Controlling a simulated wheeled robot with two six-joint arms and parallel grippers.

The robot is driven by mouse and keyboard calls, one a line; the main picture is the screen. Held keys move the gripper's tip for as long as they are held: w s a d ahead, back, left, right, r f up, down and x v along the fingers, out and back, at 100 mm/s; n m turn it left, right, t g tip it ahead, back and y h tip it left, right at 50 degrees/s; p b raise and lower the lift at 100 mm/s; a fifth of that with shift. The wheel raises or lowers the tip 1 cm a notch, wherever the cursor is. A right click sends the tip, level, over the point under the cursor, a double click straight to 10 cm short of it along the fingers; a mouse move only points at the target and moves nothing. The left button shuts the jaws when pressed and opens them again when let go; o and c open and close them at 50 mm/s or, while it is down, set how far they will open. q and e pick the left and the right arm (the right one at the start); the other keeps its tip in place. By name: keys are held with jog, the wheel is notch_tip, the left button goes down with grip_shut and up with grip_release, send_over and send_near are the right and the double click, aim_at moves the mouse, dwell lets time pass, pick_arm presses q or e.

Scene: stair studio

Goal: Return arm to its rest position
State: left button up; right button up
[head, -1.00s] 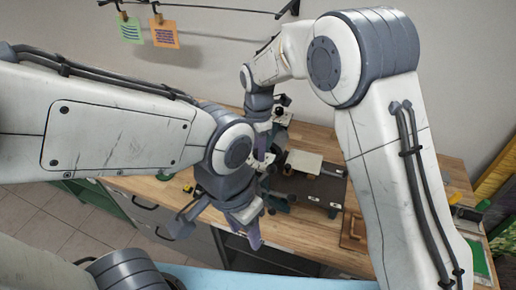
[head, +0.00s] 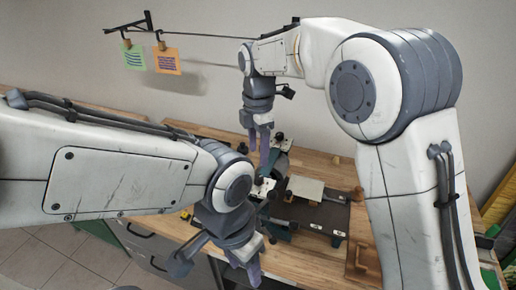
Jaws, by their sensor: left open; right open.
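My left gripper (head: 248,272) is the lower one in the head view. It points down in front of the workbench's near edge, with its fingers apart and nothing seen between them. My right gripper (head: 265,150) is higher and farther back, pointing down just behind and left of the bench machine. Its purple fingers look close together from this angle and no object shows in them. Both arms are bent and spread across much of the view, hiding parts of the bench.
A dark machine (head: 312,213) with a light plate (head: 305,188) stands on the wooden workbench (head: 300,262), close to both grippers. A brown wooden piece (head: 362,262) lies to the right. Green and orange notes (head: 166,61) hang from a wall wire.

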pick_arm(q)
jog(key=shift+f, duration=0.15)
pick_arm(e)
jog(key=shift+r, duration=0.85)
